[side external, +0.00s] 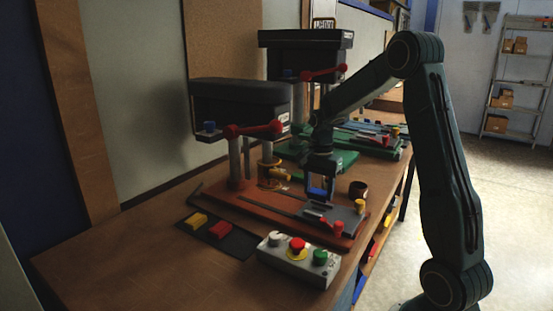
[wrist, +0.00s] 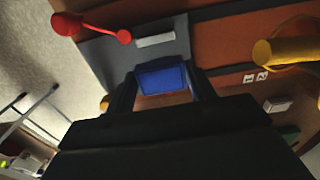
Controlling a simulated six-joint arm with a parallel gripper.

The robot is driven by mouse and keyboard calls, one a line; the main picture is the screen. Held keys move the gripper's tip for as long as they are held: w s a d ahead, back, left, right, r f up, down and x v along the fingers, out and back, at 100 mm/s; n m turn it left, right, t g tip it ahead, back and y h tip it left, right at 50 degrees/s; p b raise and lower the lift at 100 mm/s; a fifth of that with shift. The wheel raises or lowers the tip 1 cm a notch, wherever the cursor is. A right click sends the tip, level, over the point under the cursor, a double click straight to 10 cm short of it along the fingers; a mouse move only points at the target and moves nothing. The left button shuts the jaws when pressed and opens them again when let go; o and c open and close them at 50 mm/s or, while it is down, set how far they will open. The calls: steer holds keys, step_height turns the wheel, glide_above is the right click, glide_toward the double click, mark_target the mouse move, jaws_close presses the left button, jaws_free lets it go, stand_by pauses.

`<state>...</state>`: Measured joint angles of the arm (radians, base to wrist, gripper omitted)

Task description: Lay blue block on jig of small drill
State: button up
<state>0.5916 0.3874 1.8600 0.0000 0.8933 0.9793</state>
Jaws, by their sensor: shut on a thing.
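My gripper (side external: 320,190) is shut on the blue block (wrist: 163,79), pointing down over the red base of the small drill. The block also shows between my fingers in the side view (side external: 319,184). The small drill (side external: 240,103) is the nearer one, with a black head and red handle. Its jig (side external: 343,216) is a grey plate with a red clamp, on the right part of the red base. In the wrist view the grey jig (wrist: 128,52) lies beyond the block. The gap between block and jig is hard to judge.
A black mat (side external: 237,243) with a yellow block (side external: 196,221) and a red block (side external: 220,229) lies left. A button box (side external: 298,263) stands in front. A brown cup (side external: 358,190) stands right of my gripper. A larger drill (side external: 306,50) stands behind.

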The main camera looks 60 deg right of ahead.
mark_target(318, 193)
steer(key=shift+f, duration=1.95)
steer(key=shift+f, duration=0.15)
steer(key=o, duration=1.1)
steer(key=shift+c, duration=0.2)
step_height(318, 193, up, 12)
steer(key=shift+r, duration=0.1)
steer(key=shift+a+r, duration=0.15)
